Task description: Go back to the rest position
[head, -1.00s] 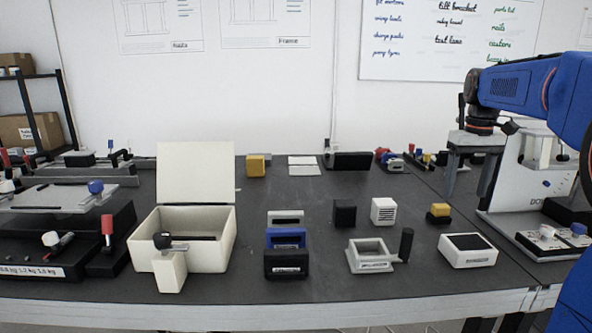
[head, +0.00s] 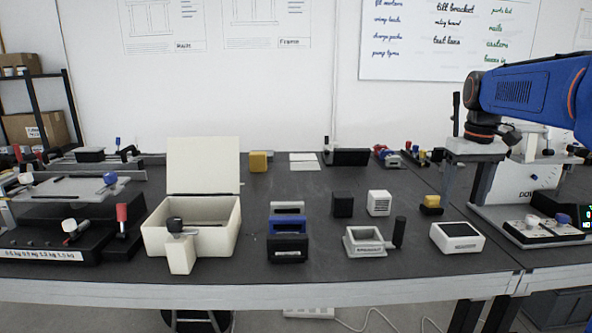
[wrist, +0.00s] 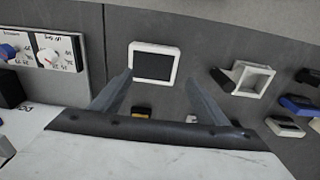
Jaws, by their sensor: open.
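My gripper (head: 462,178) is at the right of the head view, held above the right part of the table with its fingers pointing down. In the wrist view my gripper (wrist: 150,95) shows two fingers spread wide apart with nothing between them. A white block with a dark top (head: 457,237) stands on the table below and in front of it. The same block (wrist: 154,64) shows beyond the fingertips in the wrist view, apart from them.
An open white box (head: 205,240) stands at left on the dark table. Blue (head: 287,226) and black (head: 287,249) holders, a grey square frame (head: 364,243), a black cube (head: 342,204) and a white cube (head: 379,203) stand mid-table. A control panel (head: 542,228) is at right.

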